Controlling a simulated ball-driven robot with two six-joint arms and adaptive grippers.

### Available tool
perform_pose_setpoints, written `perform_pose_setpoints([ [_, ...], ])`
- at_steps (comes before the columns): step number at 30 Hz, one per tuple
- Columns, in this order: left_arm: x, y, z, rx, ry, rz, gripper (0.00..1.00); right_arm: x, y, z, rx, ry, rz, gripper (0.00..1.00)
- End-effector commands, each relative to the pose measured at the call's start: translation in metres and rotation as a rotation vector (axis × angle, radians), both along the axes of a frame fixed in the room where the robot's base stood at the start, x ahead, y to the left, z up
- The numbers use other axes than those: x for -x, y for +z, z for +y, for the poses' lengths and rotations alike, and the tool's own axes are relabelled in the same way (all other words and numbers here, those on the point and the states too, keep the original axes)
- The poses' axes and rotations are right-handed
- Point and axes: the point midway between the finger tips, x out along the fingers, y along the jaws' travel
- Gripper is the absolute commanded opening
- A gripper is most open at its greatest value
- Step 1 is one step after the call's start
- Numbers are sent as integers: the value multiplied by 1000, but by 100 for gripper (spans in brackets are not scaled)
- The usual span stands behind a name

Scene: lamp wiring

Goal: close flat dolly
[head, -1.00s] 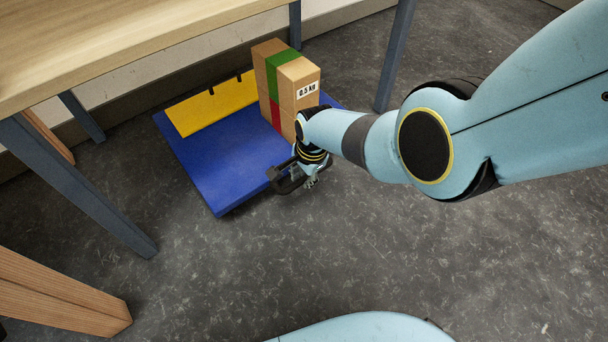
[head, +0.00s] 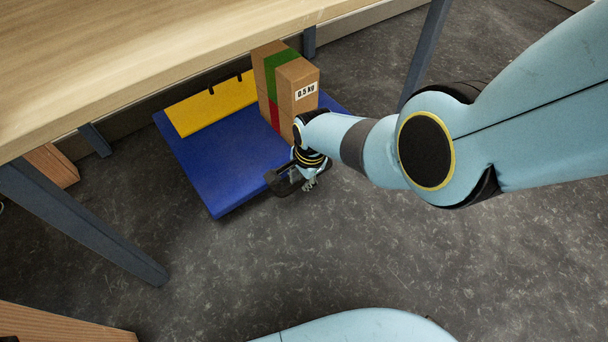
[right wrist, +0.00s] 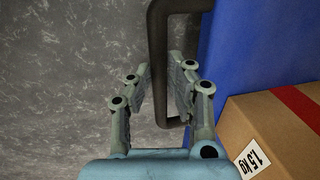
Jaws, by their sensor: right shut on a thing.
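The flat dolly (head: 225,175) is a blue platform on the floor, beside and partly beneath the table edge in the head view. Its blue deck also shows in the right wrist view (right wrist: 235,60). A black bar handle (right wrist: 158,40) stands out from its near side. My right gripper (head: 303,179) is at that handle. In the right wrist view its two fingers (right wrist: 160,85) are closed around the bar. Two cardboard boxes are stacked on the dolly: a green-taped one marked 0.5 kg (head: 298,88) over a red-taped one (right wrist: 280,130) marked 1.5 kg. My left gripper is out of view.
A wooden table (head: 120,55) with blue-grey legs (head: 80,220) stands at the upper left, another leg (head: 425,50) right of the boxes. A wooden piece (head: 50,325) is at bottom left. Open floor (head: 400,260) lies at the lower right.

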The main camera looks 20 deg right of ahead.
Motion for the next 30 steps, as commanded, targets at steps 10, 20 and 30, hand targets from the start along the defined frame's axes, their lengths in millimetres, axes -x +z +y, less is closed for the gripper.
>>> perform_pose_setpoints([
  [10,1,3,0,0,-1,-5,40,-4,3,2,-3,0,-8,40],
  [20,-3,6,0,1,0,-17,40,-3,6,1,-2,0,-8,40],
  [30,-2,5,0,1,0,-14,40,3,42,-1,-4,-1,-10,40],
])
